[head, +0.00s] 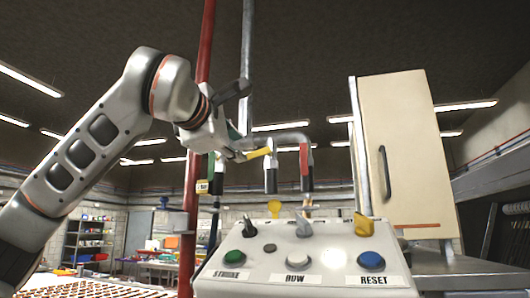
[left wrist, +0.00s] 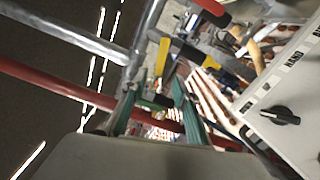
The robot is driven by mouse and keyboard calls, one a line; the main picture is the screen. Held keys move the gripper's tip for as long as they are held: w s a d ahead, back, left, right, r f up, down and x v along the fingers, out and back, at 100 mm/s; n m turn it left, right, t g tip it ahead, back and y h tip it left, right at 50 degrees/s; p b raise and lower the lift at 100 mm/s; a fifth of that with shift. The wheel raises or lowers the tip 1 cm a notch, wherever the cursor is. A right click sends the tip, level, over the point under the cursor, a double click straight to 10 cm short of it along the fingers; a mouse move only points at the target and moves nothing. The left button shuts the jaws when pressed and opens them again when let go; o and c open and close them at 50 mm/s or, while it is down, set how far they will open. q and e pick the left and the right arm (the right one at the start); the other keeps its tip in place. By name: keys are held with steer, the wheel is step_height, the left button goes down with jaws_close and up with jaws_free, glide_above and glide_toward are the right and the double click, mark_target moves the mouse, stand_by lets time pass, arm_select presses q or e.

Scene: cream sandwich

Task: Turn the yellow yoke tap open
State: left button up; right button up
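The yellow tap handle (head: 258,153) shows in the head view as a short yellow lever just right of my left gripper (head: 238,148), near the grey overhead pipe. In the left wrist view a yellow handle (left wrist: 163,56) lies just beyond and between the fingertips of my left gripper (left wrist: 157,90). Its green-edged fingers are apart, with a gap between them, and I see nothing clamped. Whether a finger touches the handle I cannot tell. The tap's body is partly hidden among dark and grey fittings. My right gripper is in neither view.
A red-handled tap (head: 305,160) hangs right of the yellow one. A red pipe (head: 197,90) rises behind my left arm. Below stands a control box (head: 300,255) with buttons and levers. A cream cabinet (head: 405,150) stands to the right.

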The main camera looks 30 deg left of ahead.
mark_target(257, 155)
arm_select(q)
steer(key=p+x, duration=0.1)
steer(key=x, duration=0.6)
steer(key=shift+w+a+p, duration=0.2)
steer(key=shift+w+p, duration=0.15)
steer(key=shift+p, duration=0.05)
steer(key=shift+f, duration=0.1)
jaws_close()
